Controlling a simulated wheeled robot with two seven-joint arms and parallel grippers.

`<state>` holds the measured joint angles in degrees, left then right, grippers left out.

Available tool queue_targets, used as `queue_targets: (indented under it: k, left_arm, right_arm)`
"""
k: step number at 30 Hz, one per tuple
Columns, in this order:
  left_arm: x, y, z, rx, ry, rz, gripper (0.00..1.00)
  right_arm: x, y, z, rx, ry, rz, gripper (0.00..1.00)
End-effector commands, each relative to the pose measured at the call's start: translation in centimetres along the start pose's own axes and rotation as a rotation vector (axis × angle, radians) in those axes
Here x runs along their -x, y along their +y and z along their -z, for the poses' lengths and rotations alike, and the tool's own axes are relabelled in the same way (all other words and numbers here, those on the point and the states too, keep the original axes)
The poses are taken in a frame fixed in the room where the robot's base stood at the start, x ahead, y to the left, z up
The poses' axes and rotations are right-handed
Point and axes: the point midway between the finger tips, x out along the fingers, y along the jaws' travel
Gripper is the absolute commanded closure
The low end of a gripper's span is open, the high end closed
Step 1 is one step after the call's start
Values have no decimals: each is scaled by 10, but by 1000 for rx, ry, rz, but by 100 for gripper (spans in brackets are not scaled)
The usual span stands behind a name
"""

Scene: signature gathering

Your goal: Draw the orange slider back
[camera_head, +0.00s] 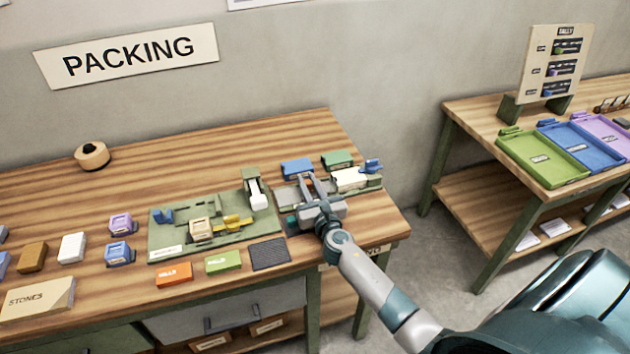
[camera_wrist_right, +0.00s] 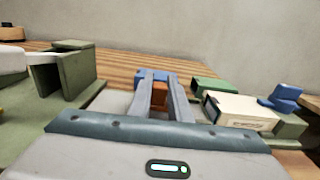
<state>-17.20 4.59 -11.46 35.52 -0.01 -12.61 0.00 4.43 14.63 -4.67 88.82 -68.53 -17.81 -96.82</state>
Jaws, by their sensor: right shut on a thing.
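My right gripper (camera_head: 307,180) reaches over the bench to a small blue block (camera_head: 296,168) on the right side of the packing bench. In the right wrist view its two fingers (camera_wrist_right: 163,90) are close together, with an orange piece (camera_wrist_right: 159,96) between them, which I take for the orange slider. The gripper is shut on it. The blue block (camera_wrist_right: 148,76) stands just beyond the fingertips. Most of the orange piece is hidden by the fingers, and I cannot make it out in the head view. My left gripper is not in view.
A green block (camera_head: 338,159) and a white block with a blue part (camera_head: 350,179) stand right of the gripper. A green fixture board (camera_head: 180,235) with an upright post (camera_head: 251,175) lies to the left.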

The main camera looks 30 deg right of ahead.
Motion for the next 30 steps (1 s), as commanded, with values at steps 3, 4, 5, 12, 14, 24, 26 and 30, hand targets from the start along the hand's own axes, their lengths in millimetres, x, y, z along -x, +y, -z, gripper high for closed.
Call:
queue_targets:
  k: [3,4,5,12,14,24,26,30]
  left_arm:
    - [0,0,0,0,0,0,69]
    - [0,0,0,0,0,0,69]
    - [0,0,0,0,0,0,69]
    - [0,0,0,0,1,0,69]
    - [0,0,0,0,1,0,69]
    - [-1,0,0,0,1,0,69]
    - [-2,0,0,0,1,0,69]
    - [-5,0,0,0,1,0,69]
  right_arm:
    - [0,0,0,1,0,0,100]
    - [0,0,0,1,0,0,100]
    - [0,-1,0,1,0,0,76]
    - [0,-1,0,1,0,0,75]
    - [0,-1,0,1,0,1,75]
    - [20,-1,1,1,0,-1,75]
    - [28,-1,1,2,1,0,75]
    - [52,-1,2,2,0,-1,75]
